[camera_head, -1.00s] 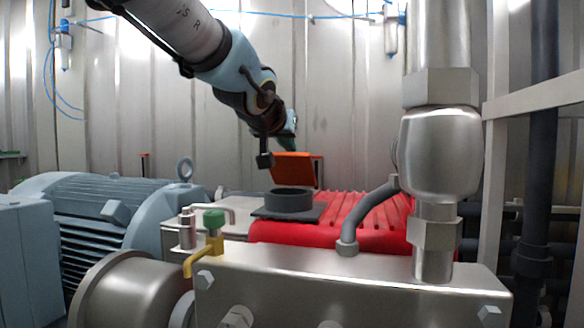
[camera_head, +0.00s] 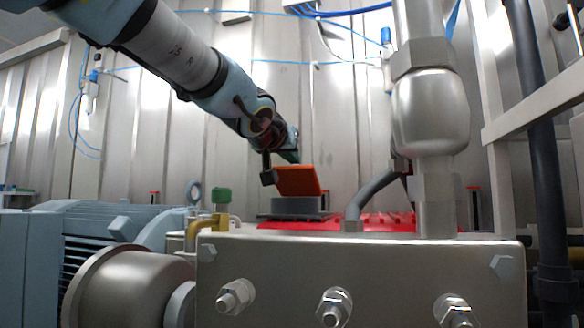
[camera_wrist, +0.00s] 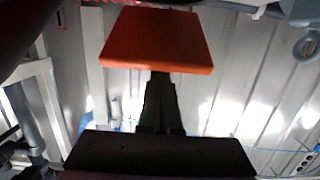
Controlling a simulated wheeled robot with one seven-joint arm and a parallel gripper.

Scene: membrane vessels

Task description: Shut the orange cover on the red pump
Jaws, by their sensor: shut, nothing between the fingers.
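In the wrist view the cover (camera_wrist: 157,40) is a flat orange plate at the top of the picture. My gripper (camera_wrist: 159,78) is shut and empty, its narrow dark fingers pointing at the cover's near edge. The finger ends meet that edge in the picture; I cannot tell whether they touch it. In the head view my arm comes down from the upper left to the cover, and the fingertips cannot be made out.
A steel block (camera_head: 360,275) with bolts fills the front. A thick steel pipe (camera_head: 432,110) and a grey hose (camera_head: 372,197) stand right of the cover. A blue-grey motor (camera_head: 95,235) and a yellow valve with a green knob (camera_head: 221,198) are at left.

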